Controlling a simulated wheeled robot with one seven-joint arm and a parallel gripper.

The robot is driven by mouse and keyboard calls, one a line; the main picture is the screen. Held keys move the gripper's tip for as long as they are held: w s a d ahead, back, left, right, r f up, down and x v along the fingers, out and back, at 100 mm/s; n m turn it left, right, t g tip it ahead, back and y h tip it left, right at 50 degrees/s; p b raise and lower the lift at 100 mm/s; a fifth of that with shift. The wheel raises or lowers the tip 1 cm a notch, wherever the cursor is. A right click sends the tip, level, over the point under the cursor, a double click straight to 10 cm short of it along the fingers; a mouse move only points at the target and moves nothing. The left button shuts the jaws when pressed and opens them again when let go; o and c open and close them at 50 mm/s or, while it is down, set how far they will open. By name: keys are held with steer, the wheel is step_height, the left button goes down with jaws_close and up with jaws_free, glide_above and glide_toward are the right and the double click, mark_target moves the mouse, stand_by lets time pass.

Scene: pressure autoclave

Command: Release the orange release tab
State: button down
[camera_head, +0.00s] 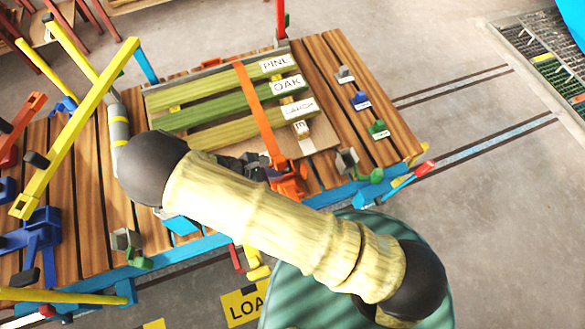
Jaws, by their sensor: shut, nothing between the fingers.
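An orange strap (258,112) runs across green and yellow-green wooden slats labelled PINE, OAK and a third, partly readable name. At the strap's near end sits an orange buckle or tab (288,180), close to the front edge of the wooden cart. My gripper (258,168) shows as a small dark shape just left of the orange tab, partly hidden behind my pale sleeved arm. It looks shut and empty. I cannot tell whether it touches the tab. My arm covers part of the cart's front edge.
The plank-topped cart (340,60) has a blue frame. Grey, blue and green labelled clips (361,101) sit on its right side. Yellow bars (85,115) and a blue clamp (38,238) stand at left. Open floor (470,190) lies to the right, with a grate (545,65) beyond.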

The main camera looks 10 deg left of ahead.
mark_target(302, 172)
steer(key=w+d, duration=0.1)
steer(key=w+d+f+p, duration=0.1)
steer(key=d, duration=0.1)
steer(key=w+d, duration=0.1)
steer(key=d, duration=0.1)
steer(key=shift+f+p, duration=0.35)
steer(key=shift+f, duration=0.05)
steer(key=shift+d, duration=0.1)
steer(key=shift+w+r, duration=0.1)
